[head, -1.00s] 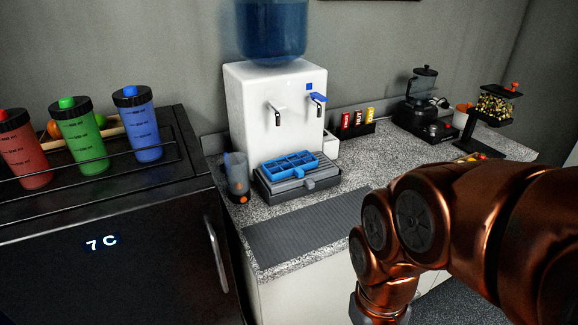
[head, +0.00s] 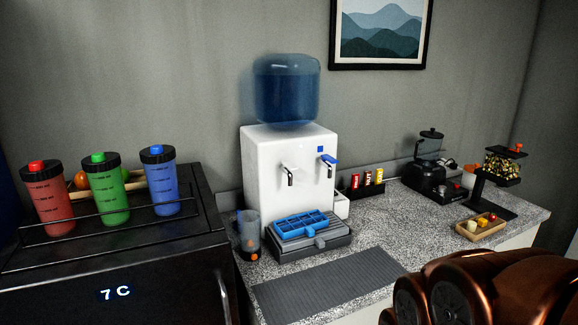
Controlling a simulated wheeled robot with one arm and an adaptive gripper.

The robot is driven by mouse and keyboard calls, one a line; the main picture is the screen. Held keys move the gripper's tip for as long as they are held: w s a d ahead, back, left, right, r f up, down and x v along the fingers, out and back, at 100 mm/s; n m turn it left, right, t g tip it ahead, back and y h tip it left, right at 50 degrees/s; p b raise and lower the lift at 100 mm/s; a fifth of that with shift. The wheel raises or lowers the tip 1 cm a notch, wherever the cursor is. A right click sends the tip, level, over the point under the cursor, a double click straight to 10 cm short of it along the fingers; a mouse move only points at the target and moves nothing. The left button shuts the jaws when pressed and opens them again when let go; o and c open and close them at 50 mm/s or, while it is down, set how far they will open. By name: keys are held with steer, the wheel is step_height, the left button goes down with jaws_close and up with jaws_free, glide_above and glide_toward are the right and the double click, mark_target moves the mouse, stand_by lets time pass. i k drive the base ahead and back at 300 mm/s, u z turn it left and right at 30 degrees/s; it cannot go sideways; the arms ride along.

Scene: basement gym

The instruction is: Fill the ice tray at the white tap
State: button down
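The blue ice tray (head: 302,226) lies on the dark grey drip tray (head: 318,247) at the front foot of the white water dispenser (head: 262,165). Its compartments face up; I cannot tell whether they hold water. The white tap (head: 288,174) is on the left of the dispenser front, above and behind the tray. A blue-handled tap (head: 328,163) is to its right. My copper arm shows at the bottom right, but my gripper is outside the picture.
A grey ribbed mat (head: 330,285) lies in front, bare. Several packets (head: 367,182), a blender (head: 427,165) and a small wooden tray (head: 480,226) are to the right. Coloured bottles (head: 107,190) stand on the black fridge at left.

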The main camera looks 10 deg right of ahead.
mark_target(287, 164)
steer(key=k, duration=0.2)
steer(key=u, duration=1.2)
steer(key=i, duration=0.5)
